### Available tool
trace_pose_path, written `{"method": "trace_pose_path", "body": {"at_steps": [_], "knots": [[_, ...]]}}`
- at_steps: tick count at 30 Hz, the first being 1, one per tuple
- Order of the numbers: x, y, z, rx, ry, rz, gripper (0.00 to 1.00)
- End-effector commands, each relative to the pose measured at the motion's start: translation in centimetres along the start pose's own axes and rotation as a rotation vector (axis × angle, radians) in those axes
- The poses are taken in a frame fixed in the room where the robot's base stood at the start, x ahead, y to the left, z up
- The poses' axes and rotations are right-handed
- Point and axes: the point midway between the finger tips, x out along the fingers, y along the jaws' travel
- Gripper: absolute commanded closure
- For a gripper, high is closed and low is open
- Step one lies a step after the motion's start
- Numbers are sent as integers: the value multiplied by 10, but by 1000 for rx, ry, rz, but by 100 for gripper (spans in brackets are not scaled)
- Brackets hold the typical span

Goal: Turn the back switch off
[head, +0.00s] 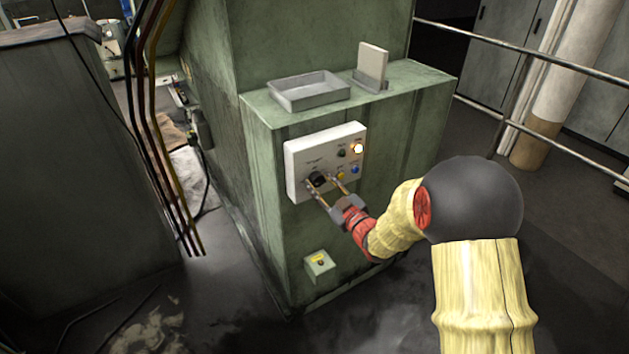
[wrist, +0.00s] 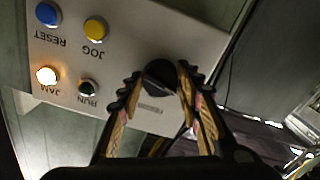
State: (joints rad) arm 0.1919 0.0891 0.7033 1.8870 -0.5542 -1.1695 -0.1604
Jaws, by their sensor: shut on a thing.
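A white control panel (head: 310,152) is mounted on the green machine cabinet. A black switch knob (wrist: 158,73) is on the panel; it also shows at the panel's lower left in the head view (head: 317,179). My gripper (head: 325,183) reaches the panel from the lower right. In the wrist view, my gripper's fingertips (wrist: 161,78) are on both sides of the knob and shut on it. The fingers partly cover the knob, and the small label beside it is too blurred to read. I cannot tell the knob's setting.
The panel also carries a lit JAM lamp (wrist: 47,75), a dark RUN lamp (wrist: 88,87), a yellow JOG button (wrist: 96,28) and a blue RESET button (wrist: 47,13). A grey tray (head: 308,103) sits on the cabinet ledge. A small box (head: 320,264) is lower down.

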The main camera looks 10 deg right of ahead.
Motion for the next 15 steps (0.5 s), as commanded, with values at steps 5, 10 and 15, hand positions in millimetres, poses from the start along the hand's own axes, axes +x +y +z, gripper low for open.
{"method": "trace_pose_path", "body": {"at_steps": [5, 10, 15], "knots": [[0, -1, 2, -97, 3, 0, 100], [0, -2, 2, -185, 3, 0, 100], [0, -1, 1, -255, 3, 0, 100]]}}
